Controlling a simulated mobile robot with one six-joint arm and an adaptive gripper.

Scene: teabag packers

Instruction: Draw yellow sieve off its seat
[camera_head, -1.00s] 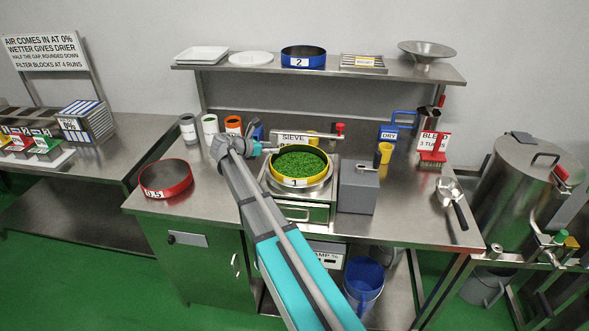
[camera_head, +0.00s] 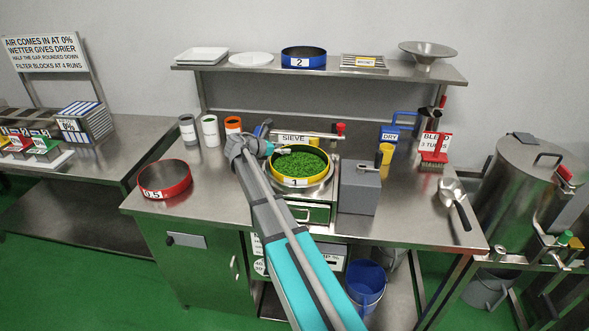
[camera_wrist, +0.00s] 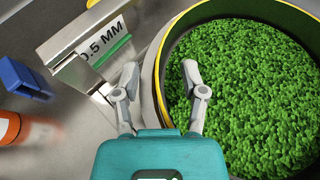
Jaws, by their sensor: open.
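The yellow sieve (camera_head: 284,181), labelled 1, sits level on the metal sieve machine and holds green granules (camera_head: 299,164). Its rim and wall (camera_wrist: 158,75) also fill the right of the wrist view. My gripper (camera_head: 281,150) is at the sieve's back-left rim. In the wrist view my gripper (camera_wrist: 161,70) is open, with one finger outside the wall and the other over the inside. The rim lies between the fingers. Whether either finger touches the wall cannot be told.
A red sieve (camera_head: 165,192) labelled 0.5 stands left on the bench, and a blue sieve (camera_head: 303,62) labelled 2 is on the shelf. A grey box (camera_head: 358,190) stands close right. Several cups stand behind left.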

